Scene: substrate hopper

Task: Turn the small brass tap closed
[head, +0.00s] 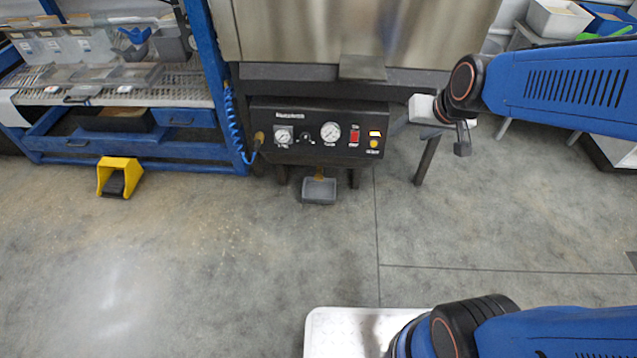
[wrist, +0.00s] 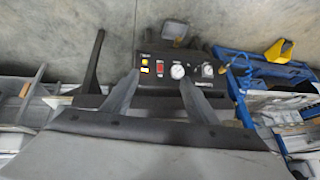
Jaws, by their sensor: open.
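Below the black control panel (head: 318,131), a small brass-coloured fitting (head: 319,174), likely the tap, shows above a grey cup (head: 319,191). It is too small to tell how its handle stands. Another brass-coloured fitting (head: 259,136) sits at the panel's left end, by the blue coiled hose.
The steel hopper body (head: 345,30) hangs over the panel, with a grey ledge (head: 362,67) at its lower edge. A blue bench (head: 130,150) stands left, and a yellow pedal (head: 119,176) on the floor. A dark leg (head: 427,158) stands right. The floor in front is clear.

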